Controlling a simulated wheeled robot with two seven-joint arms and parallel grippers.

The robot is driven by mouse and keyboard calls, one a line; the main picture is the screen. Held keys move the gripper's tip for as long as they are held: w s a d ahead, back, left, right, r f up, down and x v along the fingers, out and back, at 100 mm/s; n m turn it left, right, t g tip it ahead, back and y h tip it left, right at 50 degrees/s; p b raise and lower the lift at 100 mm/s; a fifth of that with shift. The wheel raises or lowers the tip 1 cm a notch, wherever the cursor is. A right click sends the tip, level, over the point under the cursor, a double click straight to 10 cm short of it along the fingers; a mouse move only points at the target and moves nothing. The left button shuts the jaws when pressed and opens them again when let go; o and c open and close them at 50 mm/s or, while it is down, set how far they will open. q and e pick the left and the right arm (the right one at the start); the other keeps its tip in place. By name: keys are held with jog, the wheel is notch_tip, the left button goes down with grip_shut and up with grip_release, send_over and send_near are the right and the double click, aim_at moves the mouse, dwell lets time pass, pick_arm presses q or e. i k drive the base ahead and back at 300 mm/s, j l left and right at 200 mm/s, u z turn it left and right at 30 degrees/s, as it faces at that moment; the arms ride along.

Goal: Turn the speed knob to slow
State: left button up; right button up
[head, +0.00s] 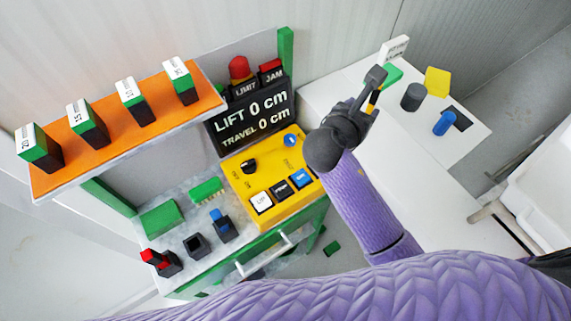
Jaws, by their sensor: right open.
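A yellow control panel (238,193) sits at the right end of the grey bench. It carries a black knob (249,166) on its left part and a round blue control (291,140) at its upper right corner. The small labels beside them are too small to read, so I cannot tell which is the speed knob or where it points. My right gripper (371,88) is open, up and to the right of the panel, in front of the white side table, apart from both controls. I see nothing between its fingers. My left gripper is out of view.
White, black and blue buttons line the panel's front. A display (252,120) reading LIFT 0 cm and TRAVEL 0 cm stands behind it. An orange shelf (110,150) with numbered blocks overhangs at left. The white side table (420,185) holds a dark cylinder (412,97) and a blue one (444,123).

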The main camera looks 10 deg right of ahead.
aim_at(290, 140)
jog(key=l+u, duration=0.2)
jog(key=u, duration=0.2)
jog(key=k+l+u, duration=0.1)
jog(key=u, duration=0.3)
jog(key=k+l+u, duration=0.1)
jog(key=l+u, duration=0.3)
jog(key=j, duration=0.1)
